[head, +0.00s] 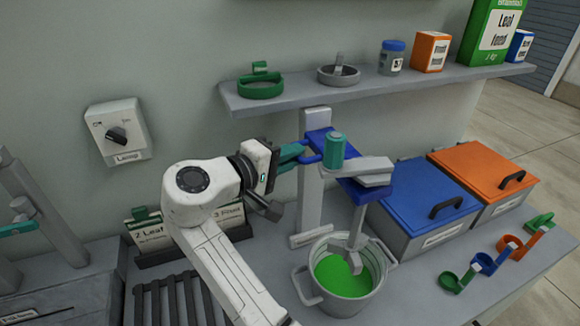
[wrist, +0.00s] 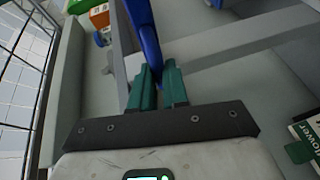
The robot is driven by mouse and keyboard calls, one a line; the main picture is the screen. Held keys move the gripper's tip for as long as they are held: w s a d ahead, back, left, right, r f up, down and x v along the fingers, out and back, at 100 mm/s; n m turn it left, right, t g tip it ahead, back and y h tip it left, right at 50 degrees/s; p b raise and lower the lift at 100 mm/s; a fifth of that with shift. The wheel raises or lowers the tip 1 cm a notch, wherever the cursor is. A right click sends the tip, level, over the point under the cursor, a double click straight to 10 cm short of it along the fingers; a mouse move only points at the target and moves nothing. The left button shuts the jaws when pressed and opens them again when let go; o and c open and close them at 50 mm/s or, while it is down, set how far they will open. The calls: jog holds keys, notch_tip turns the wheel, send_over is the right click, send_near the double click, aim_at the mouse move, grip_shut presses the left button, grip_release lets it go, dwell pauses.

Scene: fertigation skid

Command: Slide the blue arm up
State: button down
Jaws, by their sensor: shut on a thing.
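The blue arm (head: 368,191) sits on a grey upright post (head: 313,185) and carries a grey stirring paddle (head: 356,240). The paddle reaches down into a grey bucket (head: 384,272) of green liquid (head: 338,275). My gripper (head: 303,152) reaches in from the left, its teal fingers shut on the blue arm's handle at the post. In the wrist view the blue handle (wrist: 146,35) runs down between the fingertips of my gripper (wrist: 160,75). The exact contact is partly hidden by the fingers.
A wall shelf (head: 300,102) above holds rings, a jar and boxes. Blue-lidded (head: 420,203) and orange-lidded (head: 485,170) bins stand right of the bucket. A card holder (head: 150,258) and a slatted rack (head: 165,300) lie to the left. Several small coloured scoops lie at the right front.

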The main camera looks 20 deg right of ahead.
jog(key=shift+r+p, duration=0.6)
jog(key=shift+r, duration=1.45)
jog(key=c, duration=1.2)
grip_release()
jog(key=shift+o, duration=0.4)
jog(key=shift+f, duration=0.2)
jog(key=b+v, duration=0.3)
jog(key=v, duration=0.8)
jog(key=shift+a, duration=0.1)
